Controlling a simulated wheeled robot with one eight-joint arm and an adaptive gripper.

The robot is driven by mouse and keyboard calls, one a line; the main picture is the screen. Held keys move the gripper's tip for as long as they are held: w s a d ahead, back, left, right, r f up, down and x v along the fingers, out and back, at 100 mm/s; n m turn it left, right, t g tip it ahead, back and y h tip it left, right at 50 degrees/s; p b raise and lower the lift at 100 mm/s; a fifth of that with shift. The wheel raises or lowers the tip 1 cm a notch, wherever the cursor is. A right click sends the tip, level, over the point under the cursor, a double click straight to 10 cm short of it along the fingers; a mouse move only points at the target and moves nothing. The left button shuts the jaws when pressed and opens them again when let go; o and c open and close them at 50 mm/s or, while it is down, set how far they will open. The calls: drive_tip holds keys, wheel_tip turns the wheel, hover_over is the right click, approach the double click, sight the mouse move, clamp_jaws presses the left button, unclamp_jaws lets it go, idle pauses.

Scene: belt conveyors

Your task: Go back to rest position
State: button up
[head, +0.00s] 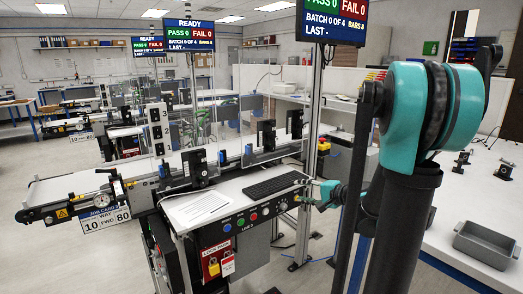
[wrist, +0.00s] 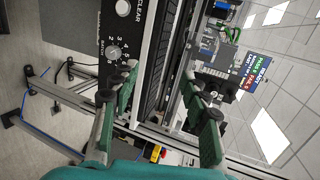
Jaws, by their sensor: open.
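My gripper (head: 304,194) is at the right end of the belt conveyor's control panel (head: 243,216), pointing left towards it in the head view. In the wrist view my gripper (wrist: 160,78) has its two green fingers spread wide apart, with nothing held between them. The panel with a round knob shows beyond the left finger in the wrist view, and a keyboard (wrist: 158,62) edge shows between the fingers. I cannot tell whether a fingertip touches the panel.
A conveyor (head: 75,185) runs behind the panel. A black keyboard (head: 275,186) and papers (head: 197,208) lie on the panel's shelf. A display (head: 333,22) hangs on a post above. A white table (head: 478,215) with a grey bin (head: 487,243) stands on the right.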

drive_tip(key=s+a+f+n+g+h, duration=0.2)
drive_tip(key=s+f+n, duration=0.15)
drive_tip(key=s, duration=0.25)
drive_tip(key=s+a+f+n+g+h, duration=0.1)
drive_tip(key=s+f+n+g+h, duration=0.1)
drive_tip(key=s+f, duration=0.4)
drive_tip(key=s+d+f+n+g+h, duration=0.1)
drive_tip(key=s+d+f+n+h, duration=0.1)
drive_tip(key=s, duration=0.4)
drive_tip(key=s+d+f+n+g+h, duration=0.1)
drive_tip(key=s+d+f+n+h, duration=0.1)
drive_tip(key=s, duration=0.5)
drive_tip(key=d+f+h, duration=0.1)
drive_tip(key=d, duration=0.1)
drive_tip(key=shift+s+d+h, duration=0.25)
drive_tip(key=shift+d+h, duration=0.05)
drive_tip(key=shift+d, duration=0.1)
